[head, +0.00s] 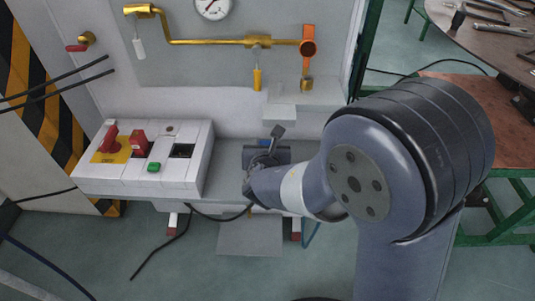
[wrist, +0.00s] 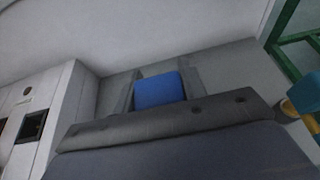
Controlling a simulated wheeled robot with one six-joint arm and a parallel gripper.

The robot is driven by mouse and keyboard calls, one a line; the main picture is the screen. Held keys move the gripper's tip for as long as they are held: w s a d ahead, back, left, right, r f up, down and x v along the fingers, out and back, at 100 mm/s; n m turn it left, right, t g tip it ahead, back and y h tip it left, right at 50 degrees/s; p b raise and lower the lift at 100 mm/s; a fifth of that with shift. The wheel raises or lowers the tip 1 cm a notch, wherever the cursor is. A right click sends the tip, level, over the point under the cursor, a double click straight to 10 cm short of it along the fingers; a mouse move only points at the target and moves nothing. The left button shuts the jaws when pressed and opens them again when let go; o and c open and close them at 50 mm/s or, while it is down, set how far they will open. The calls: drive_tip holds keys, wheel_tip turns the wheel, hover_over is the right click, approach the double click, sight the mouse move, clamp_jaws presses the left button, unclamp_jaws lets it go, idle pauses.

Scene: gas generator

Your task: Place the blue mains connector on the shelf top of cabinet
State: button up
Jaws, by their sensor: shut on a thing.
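My gripper (head: 266,155) is right of the control box in the head view, low in front of the cabinet's white wall. In the wrist view its two grey fingers (wrist: 161,90) are shut on the blue mains connector (wrist: 160,88), one on each side. A grey shelf surface (wrist: 112,98) lies around and behind the fingers, beside the control box and below the white wall. I cannot tell whether the connector touches the shelf.
The white control box (head: 146,160), with red switches and a green button, stands close left of my gripper. A yellow pipe (head: 215,41) with an orange valve runs above. A small white ledge (head: 310,91) juts out above right. A brown-topped table (head: 495,120) stands right.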

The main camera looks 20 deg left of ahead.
wheel_tip(320, 180, down, 3)
drive_tip(key=shift+f+b, duration=0.1)
drive_tip(key=shift+b, duration=0.3)
drive_tip(key=shift+w, duration=0.2)
drive_tip(key=shift+f, duration=0.15)
drive_tip(key=o, duration=1.1)
